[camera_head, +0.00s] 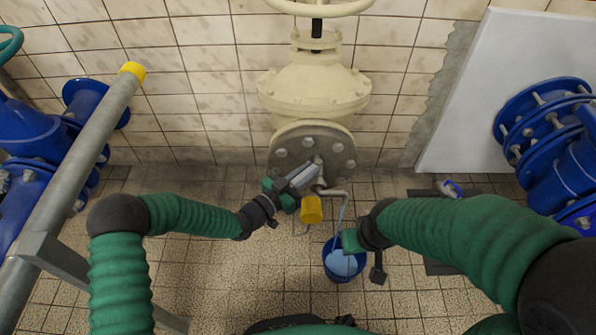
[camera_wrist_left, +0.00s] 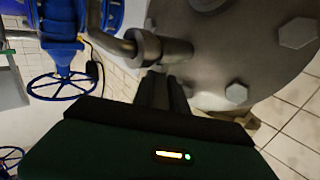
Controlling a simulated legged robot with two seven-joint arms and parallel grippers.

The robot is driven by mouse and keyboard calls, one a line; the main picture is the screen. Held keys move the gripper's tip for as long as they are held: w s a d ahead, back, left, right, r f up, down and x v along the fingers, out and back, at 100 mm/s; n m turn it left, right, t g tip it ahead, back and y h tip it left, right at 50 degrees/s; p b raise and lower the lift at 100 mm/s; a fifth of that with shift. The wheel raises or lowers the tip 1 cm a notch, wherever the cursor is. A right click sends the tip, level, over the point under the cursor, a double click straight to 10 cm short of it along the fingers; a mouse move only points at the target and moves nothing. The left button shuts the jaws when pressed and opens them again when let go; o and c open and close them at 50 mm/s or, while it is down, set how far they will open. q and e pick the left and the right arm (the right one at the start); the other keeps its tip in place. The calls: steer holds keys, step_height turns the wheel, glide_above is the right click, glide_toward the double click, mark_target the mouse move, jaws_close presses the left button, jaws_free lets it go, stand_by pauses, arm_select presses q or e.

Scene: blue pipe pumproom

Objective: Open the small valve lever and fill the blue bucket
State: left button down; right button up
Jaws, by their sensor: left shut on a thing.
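The blue bucket (camera_head: 329,272) stands on the floor below the flange, with light blue water (camera_head: 345,262) inside. A thin bent spout (camera_head: 336,192) comes off the small valve at the flange, and a pale streak runs from it down to the bucket. My left gripper (camera_head: 316,171) is shut at the small valve; the lever itself is mostly hidden by the fingers. In the left wrist view, the dark fingers (camera_wrist_left: 163,92) meet the metal valve pipe (camera_wrist_left: 160,50). My right gripper (camera_head: 352,241) is by the bucket's upper edge; its fingers are not clear.
A cream gate valve (camera_head: 314,90) with a bolted grey flange (camera_head: 290,150) stands at the wall. A yellow piece (camera_head: 311,210) is just below the left gripper. Blue pipes (camera_head: 555,150) stand right, and a grey rail (camera_head: 75,175) runs along the left.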

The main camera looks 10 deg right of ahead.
arm_select(q)
steer(key=shift+a, duration=0.1)
steer(key=c, duration=1.3)
jaws_free()
steer(key=shift+s+a+r+p, duration=0.1)
steer(key=shift+s+a+p, duration=0.1)
steer(key=shift+a+p, duration=0.1)
steer(key=p+v, duration=0.5)
steer(key=v, duration=1.1)
